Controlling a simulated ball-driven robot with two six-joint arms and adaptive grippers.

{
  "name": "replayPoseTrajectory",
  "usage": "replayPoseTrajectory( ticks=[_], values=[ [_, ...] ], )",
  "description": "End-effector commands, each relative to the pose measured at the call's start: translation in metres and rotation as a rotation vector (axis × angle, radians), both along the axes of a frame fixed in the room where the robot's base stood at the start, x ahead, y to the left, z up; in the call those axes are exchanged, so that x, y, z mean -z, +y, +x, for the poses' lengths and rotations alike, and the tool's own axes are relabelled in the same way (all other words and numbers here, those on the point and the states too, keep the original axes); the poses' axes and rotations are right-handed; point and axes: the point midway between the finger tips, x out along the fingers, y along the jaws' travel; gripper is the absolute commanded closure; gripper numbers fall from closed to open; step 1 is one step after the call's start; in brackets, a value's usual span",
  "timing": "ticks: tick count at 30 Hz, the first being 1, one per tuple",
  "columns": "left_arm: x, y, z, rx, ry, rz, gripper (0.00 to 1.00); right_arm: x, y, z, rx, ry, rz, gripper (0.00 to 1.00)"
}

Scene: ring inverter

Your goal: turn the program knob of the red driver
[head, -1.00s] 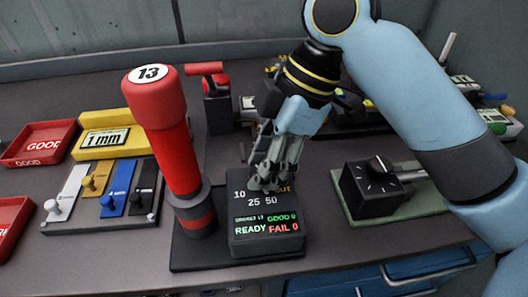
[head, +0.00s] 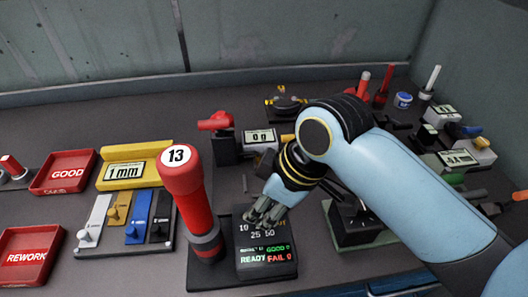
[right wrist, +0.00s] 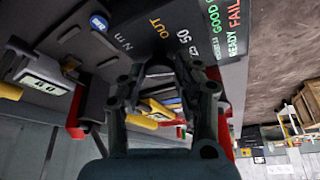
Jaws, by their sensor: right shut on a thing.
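The red driver (head: 185,200) stands upright, a red cylinder with a white "13" cap. Beside it on the same dark base is its black control box (head: 266,262), with the figures 10, 25 and 50 and a lit READY / GOOD 0 / FAIL 0 display. My right gripper (head: 260,218) is at the top of the box face, its fingers shut on the program knob, which they almost wholly hide. In the right wrist view the fingertips (right wrist: 165,68) close around a dark part beside the "OUT" and "50" marks. My left gripper is not in view.
Left of the driver are a lever rack (head: 125,250), a yellow 1 mm gauge block (head: 135,150), and red GOOD (head: 88,168) and REWORK (head: 18,277) trays. A black dial box (head: 352,238) stands close on the right, under my arm. Several tools fill the back right.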

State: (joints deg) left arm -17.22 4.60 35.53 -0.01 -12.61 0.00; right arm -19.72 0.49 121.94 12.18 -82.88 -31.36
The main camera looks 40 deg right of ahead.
Motion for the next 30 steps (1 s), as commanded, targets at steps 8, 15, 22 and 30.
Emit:
replayPoseTrajectory(
  ticks=[8, 15, 22, 30],
  values=[
    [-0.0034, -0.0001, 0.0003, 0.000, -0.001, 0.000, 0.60, 0.0017, 0.0005, -0.0013, 0.022, 0.005, 0.002, 1.00],
    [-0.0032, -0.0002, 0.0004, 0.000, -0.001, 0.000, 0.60, 0.0020, 0.0005, -0.0014, 0.021, 0.005, 0.002, 1.00],
    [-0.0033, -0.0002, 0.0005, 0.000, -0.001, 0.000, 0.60, 0.0013, 0.0004, -0.0008, 0.020, 0.002, 0.002, 0.45],
    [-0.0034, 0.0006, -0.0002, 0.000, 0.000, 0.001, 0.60, -0.0033, -0.0008, -0.0012, 0.021, 0.000, 0.000, 0.45]
  ],
)
